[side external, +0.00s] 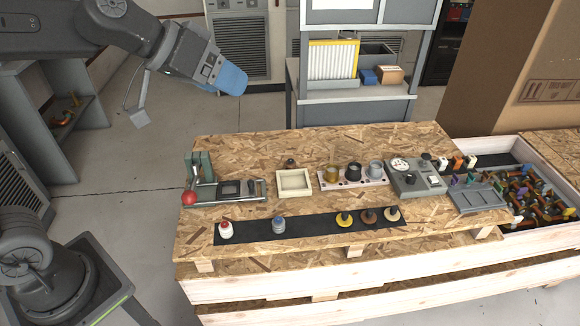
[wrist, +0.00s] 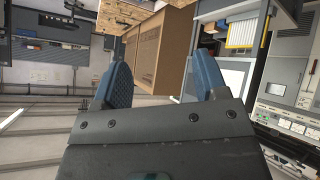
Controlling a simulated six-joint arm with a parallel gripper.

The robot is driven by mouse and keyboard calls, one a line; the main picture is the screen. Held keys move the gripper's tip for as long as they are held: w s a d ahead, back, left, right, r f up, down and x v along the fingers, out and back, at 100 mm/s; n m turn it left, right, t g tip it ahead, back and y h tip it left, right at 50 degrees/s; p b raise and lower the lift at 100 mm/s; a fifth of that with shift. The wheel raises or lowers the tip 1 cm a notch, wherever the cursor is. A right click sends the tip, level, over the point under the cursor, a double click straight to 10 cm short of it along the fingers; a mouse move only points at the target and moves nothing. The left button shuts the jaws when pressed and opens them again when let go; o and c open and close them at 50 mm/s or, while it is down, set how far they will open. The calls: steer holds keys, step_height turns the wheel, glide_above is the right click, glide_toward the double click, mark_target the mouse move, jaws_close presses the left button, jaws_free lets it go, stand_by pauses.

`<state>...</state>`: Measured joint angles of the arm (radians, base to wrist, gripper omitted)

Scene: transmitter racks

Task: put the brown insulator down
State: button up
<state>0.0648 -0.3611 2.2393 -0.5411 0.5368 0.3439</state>
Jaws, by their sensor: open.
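A brown disc-shaped insulator (side external: 368,216) with a dark knob stands on the black strip (side external: 255,229), between a yellow insulator (side external: 344,219) and a cream one (side external: 392,214). Another small, dark brownish piece (side external: 290,163) stands just behind the cream square tray (side external: 294,183); I cannot tell exactly what it is. My gripper (side external: 232,80) is high above the floor, up and left of the bench, well clear of the insulators. In the wrist view its two blue fingers (wrist: 158,72) are spread apart with nothing between them. No insulator can be made out in the wrist view.
On the chipboard bench are a press with a red-knobbed lever (side external: 189,198), a white holder with several cups (side external: 353,175) and a grey meter box (side external: 416,179). White-capped (side external: 225,230) and blue-capped (side external: 278,224) pieces stand on the strip. A crate of mixed parts (side external: 490,235) is at right.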

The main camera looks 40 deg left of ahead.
steer(key=w+d+r+n+t, duration=0.1)
steer(key=w+r+t, duration=0.1)
steer(key=w, duration=0.8)
steer(key=n+g+y, duration=0.6)
steer(key=n+y, duration=0.2)
glide_above(291, 161)
steer(key=s+d, duration=0.4)
steer(key=d, duration=0.1)
step_height(291, 161, down, 33)
steer(key=x, duration=0.7)
steer(key=shift+s+a+f, duration=0.15)
steer(key=shift+s+f, duration=0.1)
steer(key=shift+f, duration=0.15)
steer(key=shift+a+x, duration=0.15)
steer(key=shift+x, duration=1.3)
steer(key=shift+a+x, duration=0.15)
steer(key=shift+x, duration=1.3)
steer(key=shift+s, duration=0.15)
